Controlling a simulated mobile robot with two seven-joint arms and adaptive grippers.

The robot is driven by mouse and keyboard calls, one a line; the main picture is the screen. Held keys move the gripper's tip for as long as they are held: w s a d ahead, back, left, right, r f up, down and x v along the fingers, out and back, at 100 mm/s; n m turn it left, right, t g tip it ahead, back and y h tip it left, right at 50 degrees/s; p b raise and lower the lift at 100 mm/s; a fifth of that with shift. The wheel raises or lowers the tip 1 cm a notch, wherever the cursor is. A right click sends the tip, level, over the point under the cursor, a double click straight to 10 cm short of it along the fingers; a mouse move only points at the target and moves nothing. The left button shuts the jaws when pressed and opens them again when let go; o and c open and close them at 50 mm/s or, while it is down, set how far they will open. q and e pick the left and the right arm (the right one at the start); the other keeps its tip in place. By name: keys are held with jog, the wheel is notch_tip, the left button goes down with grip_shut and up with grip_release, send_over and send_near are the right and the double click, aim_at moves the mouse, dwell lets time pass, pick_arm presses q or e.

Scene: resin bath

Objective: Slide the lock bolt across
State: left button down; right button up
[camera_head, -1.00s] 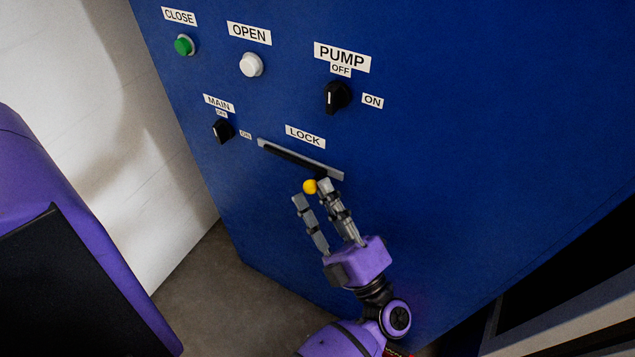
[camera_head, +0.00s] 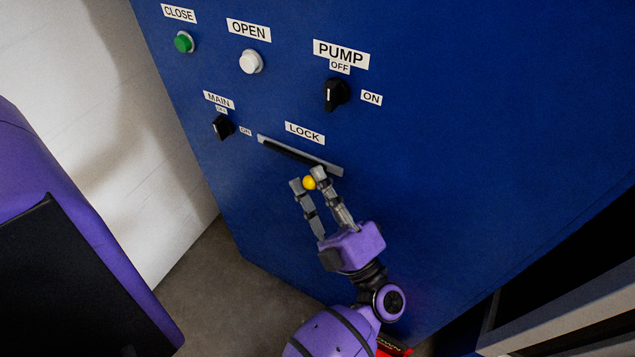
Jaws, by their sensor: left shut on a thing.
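The lock bolt shows as a yellow knob (camera_head: 309,183) at the right part of a grey slotted plate (camera_head: 272,143) under the LOCK label (camera_head: 305,133) on the blue panel. My left gripper (camera_head: 308,180) reaches up from below and is shut on the yellow knob, one finger on each side of it. The dark slot runs from upper left to lower right. The bolt's stem behind the knob is hidden. My right gripper is not in view.
Above the slot are a MAIN switch (camera_head: 223,127), a PUMP switch (camera_head: 336,95), a white OPEN button (camera_head: 251,62) and a green CLOSE button (camera_head: 184,42). The panel right of the slot is bare. A grey-edged frame (camera_head: 560,310) stands at lower right.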

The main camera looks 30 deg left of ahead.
pick_arm(q)
jog(key=a, duration=0.5)
jog(key=shift+s+f, duration=0.2)
jog(key=shift+f, duration=0.1)
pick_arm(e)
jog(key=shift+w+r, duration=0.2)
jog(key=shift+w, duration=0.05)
pick_arm(q)
jog(key=c, duration=1.9)
grip_release()
jog(key=shift+o, duration=0.8)
jog(key=v, duration=1.2)
jog(key=shift+s, duration=0.1)
